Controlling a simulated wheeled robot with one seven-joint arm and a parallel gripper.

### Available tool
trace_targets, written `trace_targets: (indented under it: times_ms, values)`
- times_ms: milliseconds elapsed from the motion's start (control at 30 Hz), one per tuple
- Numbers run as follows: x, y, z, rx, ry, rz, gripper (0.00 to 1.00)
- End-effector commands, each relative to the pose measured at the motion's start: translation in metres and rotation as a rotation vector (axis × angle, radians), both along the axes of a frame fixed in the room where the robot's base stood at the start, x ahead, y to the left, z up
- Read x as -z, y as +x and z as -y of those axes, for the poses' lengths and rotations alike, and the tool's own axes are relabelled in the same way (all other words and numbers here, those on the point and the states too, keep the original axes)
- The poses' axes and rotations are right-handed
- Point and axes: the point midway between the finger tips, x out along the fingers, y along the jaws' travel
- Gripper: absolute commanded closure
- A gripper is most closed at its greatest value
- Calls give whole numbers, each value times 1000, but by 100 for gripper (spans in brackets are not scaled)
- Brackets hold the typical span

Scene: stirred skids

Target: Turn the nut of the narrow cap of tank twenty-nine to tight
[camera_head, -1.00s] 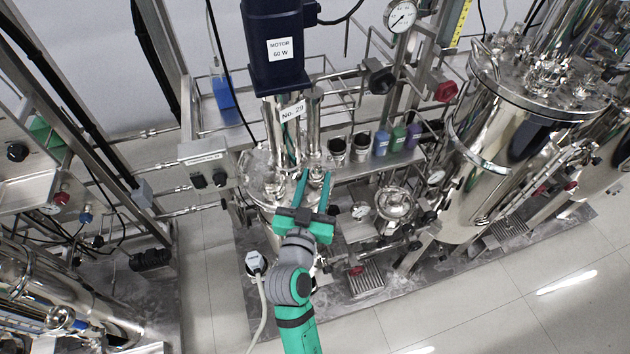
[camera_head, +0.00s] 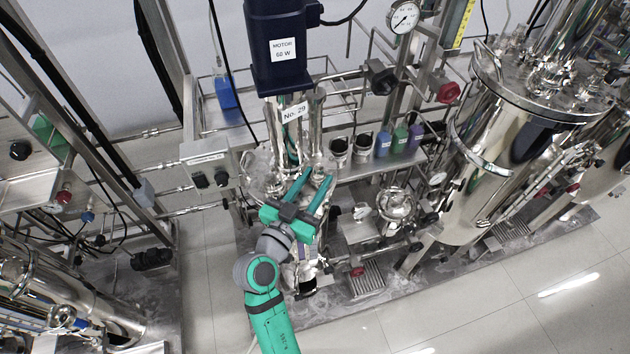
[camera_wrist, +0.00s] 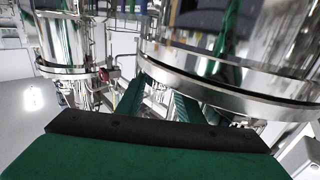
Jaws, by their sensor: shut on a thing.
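Tank No. 29 (camera_head: 262,185) stands under the dark blue motor, with its white label "No. 29" (camera_head: 293,111) above the lid. My green gripper (camera_head: 319,176) reaches the right part of the tank's lid from the front. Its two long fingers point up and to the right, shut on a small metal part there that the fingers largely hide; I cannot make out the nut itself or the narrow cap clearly. In the wrist view the green fingers (camera_wrist: 150,98) run forward beneath a large shiny metal rim (camera_wrist: 225,90), and their tips are hard to see.
The dark blue motor (camera_head: 282,45) hangs above the lid. A shelf with small bottles (camera_head: 398,140) and a pressure gauge (camera_head: 403,15) are to the right. A larger steel tank (camera_head: 490,150) stands farther right. Clear floor (camera_head: 480,310) lies at the front right.

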Motion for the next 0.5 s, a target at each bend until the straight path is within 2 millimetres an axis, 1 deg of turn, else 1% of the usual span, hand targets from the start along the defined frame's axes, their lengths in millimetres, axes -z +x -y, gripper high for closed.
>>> trace_targets:
  times_ms: [33,167,200,267,500]
  values:
    - [3,0,-1,-3,1,-6,89]
    - [3,0,-2,-4,1,-6,89]
    - [3,0,-2,-4,1,-6,62]
    - [3,0,-1,-4,0,-5,48]
    - [1,0,-1,-5,1,-2,48]
